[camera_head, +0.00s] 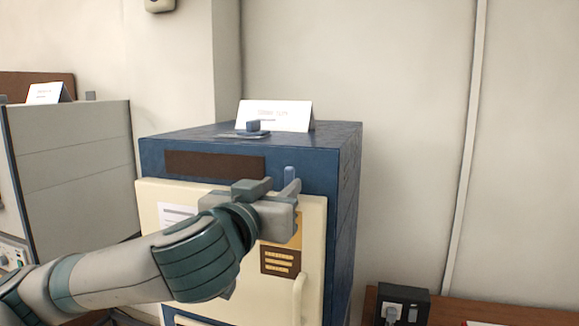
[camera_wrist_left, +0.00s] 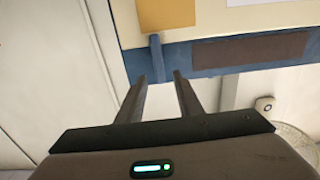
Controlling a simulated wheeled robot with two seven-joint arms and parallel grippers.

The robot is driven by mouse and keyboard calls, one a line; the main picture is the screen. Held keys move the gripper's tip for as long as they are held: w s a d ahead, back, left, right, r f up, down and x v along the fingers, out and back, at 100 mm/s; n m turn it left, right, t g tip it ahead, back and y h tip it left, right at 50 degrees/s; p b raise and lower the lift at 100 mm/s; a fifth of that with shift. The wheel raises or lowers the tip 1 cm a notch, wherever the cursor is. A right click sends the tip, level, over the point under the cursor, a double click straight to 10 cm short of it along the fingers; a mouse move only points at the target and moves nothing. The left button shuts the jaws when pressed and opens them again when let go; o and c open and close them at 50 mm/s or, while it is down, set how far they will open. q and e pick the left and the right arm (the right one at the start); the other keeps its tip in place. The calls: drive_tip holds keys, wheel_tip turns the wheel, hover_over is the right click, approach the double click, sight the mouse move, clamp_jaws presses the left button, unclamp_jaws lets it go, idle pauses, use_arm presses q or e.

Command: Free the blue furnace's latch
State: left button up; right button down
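The blue furnace (camera_head: 345,210) has a cream door (camera_head: 312,255). Its latch (camera_head: 289,175) is a small light-blue upright bar at the door's top edge. In the left wrist view the latch (camera_wrist_left: 156,58) overlaps the door's edge and the blue frame. My left gripper (camera_head: 272,187) is in front of the door's upper right part, beside the latch, and hides its lower part in the head view. In the wrist view the left gripper (camera_wrist_left: 160,77) is open, and the latch appears just beyond the gap between its fingertips. My right gripper is out of view.
A white card (camera_head: 275,115) and a small blue-grey item (camera_head: 253,128) are on the furnace's top. A pale handle (camera_head: 298,298) is low on the door. A grey furnace (camera_head: 75,160) stands to the left. A black socket box (camera_head: 402,302) is at lower right.

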sight(288, 180)
use_arm(q)
drive_tip(key=p+x, duration=0.2)
drive_tip(key=x, duration=0.3)
drive_tip(key=shift+r, duration=0.15)
drive_tip(key=shift+w+d+p, duration=0.25)
drive_tip(key=shift+w+p, duration=0.15)
drive_tip(key=shift+w, duration=0.25)
clamp_jaws()
